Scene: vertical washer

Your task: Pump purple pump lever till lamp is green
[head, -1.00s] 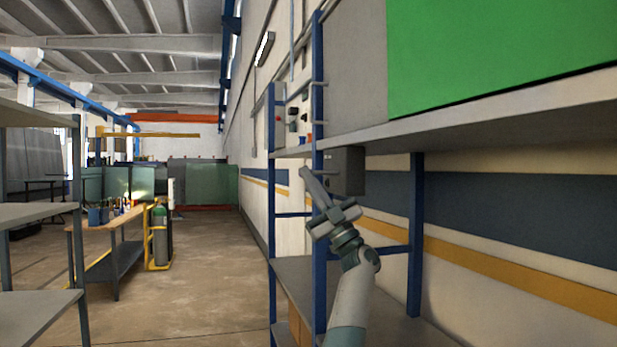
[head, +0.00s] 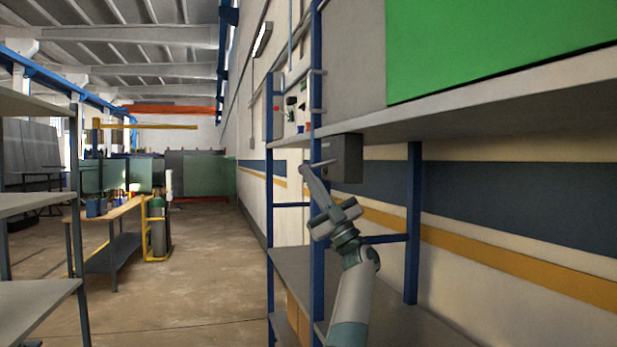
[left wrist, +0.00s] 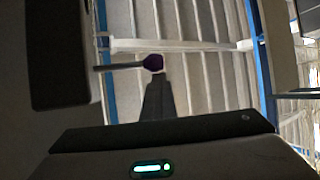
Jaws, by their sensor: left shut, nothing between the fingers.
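In the left wrist view the pump lever is a thin dark rod (left wrist: 120,67) with a purple knob (left wrist: 153,62), sticking out from a dark box (left wrist: 58,50). In the head view the same box (head: 343,158) hangs under the grey shelf, and the lever shows as a thin line on its left side. My left gripper (head: 305,170) is shut and empty, its fingers pointing up and left beside the lever. In the left wrist view the fingertips (left wrist: 158,80) end close to the knob; I cannot tell whether they touch. I cannot make out a lamp. My right gripper is not in view.
A blue-framed rack (head: 317,230) stands close behind my left arm, with a lower grey shelf (head: 290,265). A panel with buttons (head: 296,105) is above. A green panel (head: 490,45) fills the upper right. The aisle floor (head: 200,270) is free.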

